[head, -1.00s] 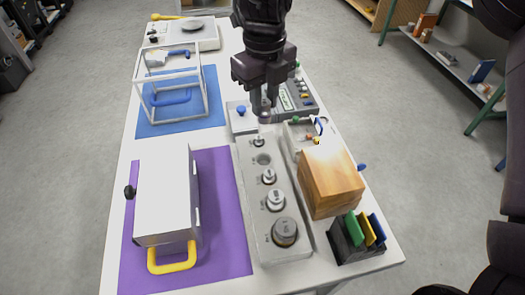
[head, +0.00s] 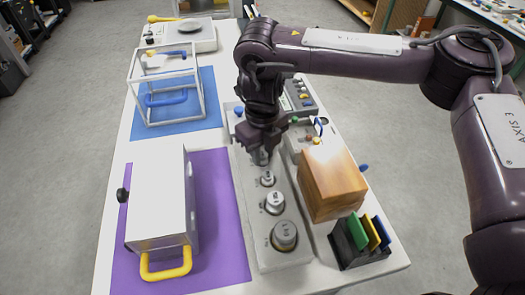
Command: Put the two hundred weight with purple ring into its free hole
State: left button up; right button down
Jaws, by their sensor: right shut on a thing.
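The grey weight block (head: 248,205) runs along the middle of the table, with a row of holes. Steel weights stand in its near part: a small one (head: 268,178), a middle one (head: 275,202) and a large one (head: 284,235). My right gripper (head: 261,153) is low over the far part of the block, shut on the two hundred weight (head: 260,158). Only a bit of that weight shows between the fingers, and its purple ring cannot be made out. The fingers hide the free hole, so I cannot tell whether the weight's base is inside it. My left gripper is out of view.
A wooden block (head: 332,180) and a dark rack (head: 355,245) with coloured plates stand close on the right. A white case (head: 160,205) with a yellow handle lies on a purple mat (head: 222,240) at left. A white frame (head: 165,85) stands farther back.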

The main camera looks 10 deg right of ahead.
aim_at(262, 154)
jog(key=c, duration=1.2)
grip_release()
jog(key=shift+r, duration=0.1)
notch_tip(262, 154, up, 12)
jog(key=shift+p, duration=0.7)
